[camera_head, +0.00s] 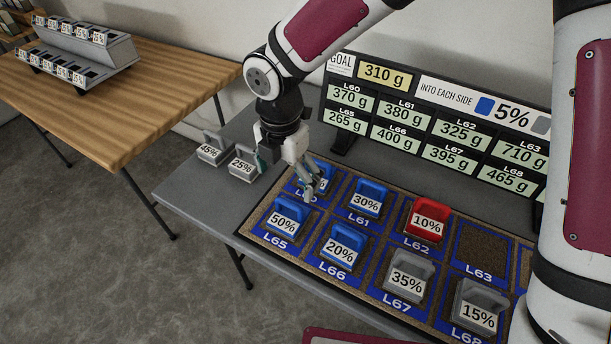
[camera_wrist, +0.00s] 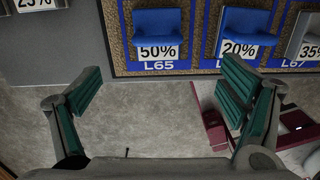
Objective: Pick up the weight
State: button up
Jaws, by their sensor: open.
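Blue weights stand on the labelled board: 50% (camera_head: 284,213) on L65, 20% (camera_head: 344,243) on L66, 30% (camera_head: 369,196) on L61, and one (camera_head: 322,179) on L60 partly hidden by my gripper (camera_head: 287,176). A red 10% weight (camera_head: 428,219) stands on L62. Grey weights 35% (camera_head: 408,273) and 15% (camera_head: 480,303) stand on L67 and L68. My gripper is open and empty above the board's left end. In the wrist view, the open gripper (camera_wrist: 165,98) has bare floor between its fingers; the 50% weight (camera_wrist: 161,28) and 20% weight (camera_wrist: 244,28) lie beyond them.
Grey weights 45% (camera_head: 213,149) and 25% (camera_head: 243,163) stand on the grey table (camera_head: 186,182), left of the board (camera_head: 262,228). Slot L63 (camera_head: 484,252) is empty. A display panel (camera_head: 400,112) stands behind the board. A wooden table (camera_head: 150,85) holds a weight rack (camera_head: 80,50).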

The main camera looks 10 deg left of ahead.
jog(key=shift+w+a+f, duration=0.25)
jog(key=shift+a+f, duration=0.05)
jog(key=shift+f, duration=0.1)
jog(key=shift+w+f+n, duration=0.1)
jog(key=shift+f+n, duration=0.2)
jog(key=shift+f, duration=0.05)
send_over(289, 215)
notch_tip(289, 215, down, 8)
jog(key=shift+w+a+r+b, duration=0.15)
jog(key=shift+r+b, duration=0.1)
jog(key=shift+b, duration=0.05)
jog(key=shift+f, duration=2.7)
jog(key=c, duration=1.4)
jog(key=shift+c, duration=0.2)
